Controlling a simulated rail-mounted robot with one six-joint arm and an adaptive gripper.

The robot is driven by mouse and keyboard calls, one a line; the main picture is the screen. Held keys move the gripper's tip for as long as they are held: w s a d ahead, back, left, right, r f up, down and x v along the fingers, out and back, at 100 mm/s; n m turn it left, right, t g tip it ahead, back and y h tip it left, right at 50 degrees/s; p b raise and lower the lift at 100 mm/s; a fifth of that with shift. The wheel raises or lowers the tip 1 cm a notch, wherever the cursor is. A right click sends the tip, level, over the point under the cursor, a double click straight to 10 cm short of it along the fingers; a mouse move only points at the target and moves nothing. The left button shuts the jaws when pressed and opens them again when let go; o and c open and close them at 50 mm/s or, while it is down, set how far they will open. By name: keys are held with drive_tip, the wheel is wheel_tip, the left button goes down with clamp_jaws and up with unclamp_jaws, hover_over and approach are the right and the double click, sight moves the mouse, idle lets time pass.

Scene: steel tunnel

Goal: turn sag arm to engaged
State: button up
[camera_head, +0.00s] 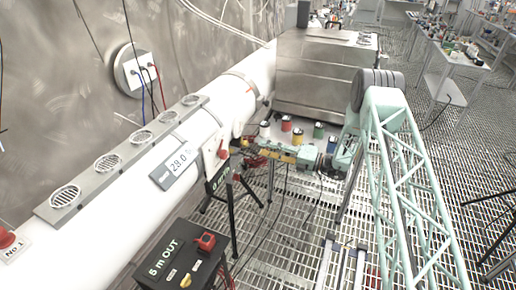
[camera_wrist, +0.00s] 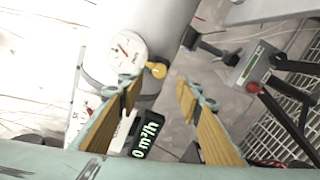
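My gripper (camera_wrist: 158,94) is open, its two yellow-padded fingers apart with nothing held between them. In the head view my gripper (camera_head: 256,153) is beside the front side of the white pipe. In the wrist view a small yellow knob or lever (camera_wrist: 156,70) shows just past the gap between the fingertips, next to a round white dial (camera_wrist: 127,50) with a red pointer. I cannot tell for certain which part is the sag arm, or its position. In the head view a red knob (camera_head: 222,153) sits on a white plate at the pipe, close to the gripper.
The white pipe (camera_head: 115,215) carries a grey vent strip and a display reading about 29.0. A black "5 m OUT" box (camera_head: 178,255) and a black tripod (camera_head: 233,215) stand near it. A steel cabinet (camera_head: 318,85) and coloured cans are behind. A "0 m³/h" display (camera_wrist: 147,132) lies below the fingertips.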

drive_tip(key=shift+v, duration=1.55)
drive_tip(key=shift+r, duration=0.1)
